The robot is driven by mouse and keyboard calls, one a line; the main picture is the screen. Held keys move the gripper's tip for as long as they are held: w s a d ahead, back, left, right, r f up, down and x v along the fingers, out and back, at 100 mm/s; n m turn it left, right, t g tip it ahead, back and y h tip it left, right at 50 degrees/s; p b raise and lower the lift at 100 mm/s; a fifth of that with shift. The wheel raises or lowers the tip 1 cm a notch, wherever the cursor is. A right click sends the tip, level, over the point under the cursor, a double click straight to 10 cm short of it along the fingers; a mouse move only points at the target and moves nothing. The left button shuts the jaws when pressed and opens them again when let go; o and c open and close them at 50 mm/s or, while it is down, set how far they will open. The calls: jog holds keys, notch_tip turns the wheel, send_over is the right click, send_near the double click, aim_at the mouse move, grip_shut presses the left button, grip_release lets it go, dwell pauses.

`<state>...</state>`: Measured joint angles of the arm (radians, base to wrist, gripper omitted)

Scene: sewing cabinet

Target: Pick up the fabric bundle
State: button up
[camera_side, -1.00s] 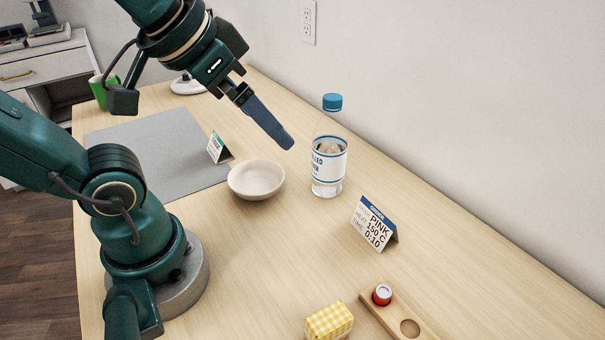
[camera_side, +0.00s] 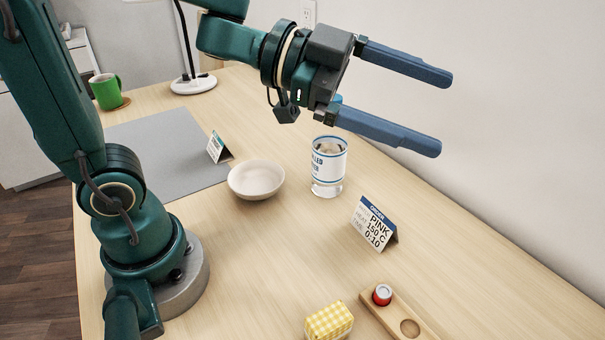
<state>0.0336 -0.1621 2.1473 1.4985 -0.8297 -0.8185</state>
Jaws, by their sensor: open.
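The fabric bundle (camera_side: 329,321) is a small yellow-and-white checked block on the table at the bottom of the view, left of a wooden holder. Its lower edge is close to the frame's bottom. My gripper (camera_side: 444,112) is open and empty, with two long blue fingers spread apart and pointing right. It is high above the table toward the wall, well away from the bundle.
A grey mat (camera_side: 160,150) lies left. The table in front of the bowl is clear.

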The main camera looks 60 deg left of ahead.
jog(key=s+d+f+m+g+h, duration=0.2)
jog(key=s+f+g, duration=0.1)
jog(key=s+g, duration=0.2)
jog(key=m+g, duration=0.2)
jog(key=g, duration=0.4)
send_over(323, 309)
notch_tip(323, 309, down, 3)
jog(key=shift+y, duration=0.3)
jog(key=f, duration=1.7)
jog(key=shift+a, duration=0.25)
jog(key=shift+d+f, duration=0.25)
jog(key=shift+f, duration=0.05)
jog(key=shift+x, duration=2.25)
jog(key=shift+w, duration=0.1)
jog(key=c, duration=1.3)
